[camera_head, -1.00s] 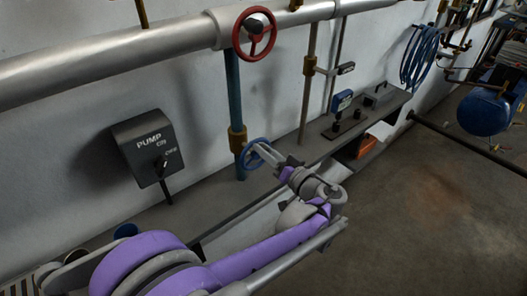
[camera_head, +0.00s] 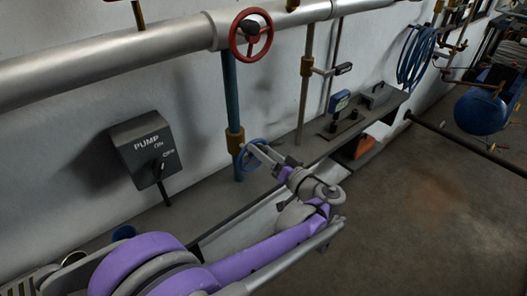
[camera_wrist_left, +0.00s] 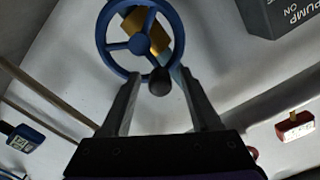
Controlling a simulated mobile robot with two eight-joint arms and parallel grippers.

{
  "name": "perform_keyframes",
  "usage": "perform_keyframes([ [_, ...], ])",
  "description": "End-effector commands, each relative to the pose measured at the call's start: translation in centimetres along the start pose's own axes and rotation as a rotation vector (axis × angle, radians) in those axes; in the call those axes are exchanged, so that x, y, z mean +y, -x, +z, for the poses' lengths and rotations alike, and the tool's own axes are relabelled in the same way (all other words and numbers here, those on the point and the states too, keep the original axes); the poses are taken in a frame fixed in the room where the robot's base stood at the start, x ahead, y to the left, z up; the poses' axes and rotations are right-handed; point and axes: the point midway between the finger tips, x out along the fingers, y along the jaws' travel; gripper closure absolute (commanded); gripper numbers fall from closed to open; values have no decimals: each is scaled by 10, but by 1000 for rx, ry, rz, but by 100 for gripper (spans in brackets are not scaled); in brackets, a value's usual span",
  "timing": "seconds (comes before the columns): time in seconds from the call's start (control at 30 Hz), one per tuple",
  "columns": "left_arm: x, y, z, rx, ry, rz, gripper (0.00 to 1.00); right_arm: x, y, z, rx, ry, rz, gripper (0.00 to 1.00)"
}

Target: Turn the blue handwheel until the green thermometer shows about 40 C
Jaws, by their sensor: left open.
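The blue handwheel (camera_head: 243,163) is low on the blue vertical pipe, below a brass fitting. My left gripper (camera_head: 262,151) reaches its right side in the head view. In the left wrist view, the blue handwheel (camera_wrist_left: 103,45) shows as a spoked ring ahead of the open fingers of my left gripper (camera_wrist_left: 161,85). A dark round knob (camera_wrist_left: 159,82) at the wheel's rim sits between the fingertips; I cannot tell whether either finger touches it. I make out no green thermometer in either view. My right gripper is not in view.
A grey pump switch box (camera_head: 147,150) is on the wall at left. A red handwheel (camera_head: 236,45) sits above on the large pipe. A blue-framed gauge (camera_head: 340,101) stands on the ledge. Open floor lies at right.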

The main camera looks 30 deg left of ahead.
Motion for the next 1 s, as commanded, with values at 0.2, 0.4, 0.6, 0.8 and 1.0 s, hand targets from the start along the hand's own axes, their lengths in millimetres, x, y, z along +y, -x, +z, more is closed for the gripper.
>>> perform_keyframes([
  [0.2,1,19,0,2,0,3,37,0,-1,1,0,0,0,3],
  [0.4,1,60,0,2,0,6,37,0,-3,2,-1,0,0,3],
  [0.6,1,94,0,1,0,3,37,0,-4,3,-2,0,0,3],
  [0.8,0,108,0,1,0,1,37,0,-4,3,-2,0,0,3],
  [1.0,0,108,0,0,0,0,37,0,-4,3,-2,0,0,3],
])
